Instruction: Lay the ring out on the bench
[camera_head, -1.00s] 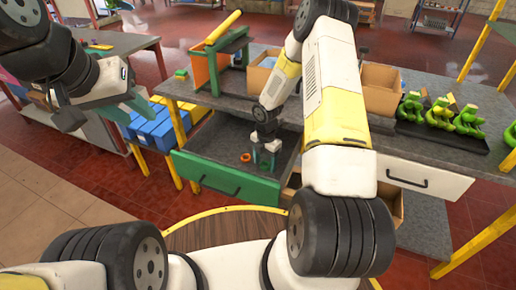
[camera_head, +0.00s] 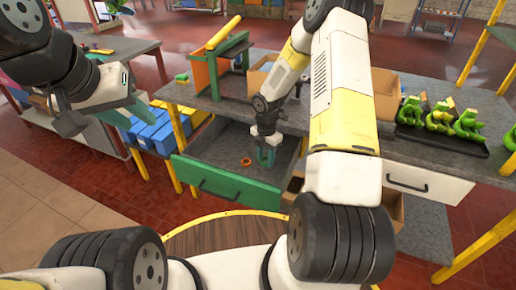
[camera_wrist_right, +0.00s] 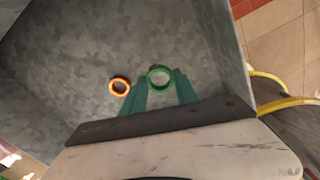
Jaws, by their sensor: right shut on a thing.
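A green ring (camera_wrist_right: 159,78) sits between the fingertips of my right gripper (camera_wrist_right: 160,84) in the right wrist view. The gripper is shut on it, low inside the open drawer. In the head view my right gripper (camera_head: 266,156) shows over the drawer floor, and the green ring is hard to tell from the teal fingers. An orange ring (camera_wrist_right: 119,86) lies on the drawer floor just left of the gripper; it also shows in the head view (camera_head: 246,162). My left gripper (camera_head: 136,107) hangs at upper left, away from the drawer; its fingers are partly hidden.
The drawer has a green front (camera_head: 225,187) and grey inside. The grey bench (camera_head: 210,100) above it carries a green and orange stand (camera_head: 213,70), cardboard boxes (camera_head: 385,85) and a dark tray of green figures (camera_head: 440,143). Blue bins (camera_head: 155,132) stand left.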

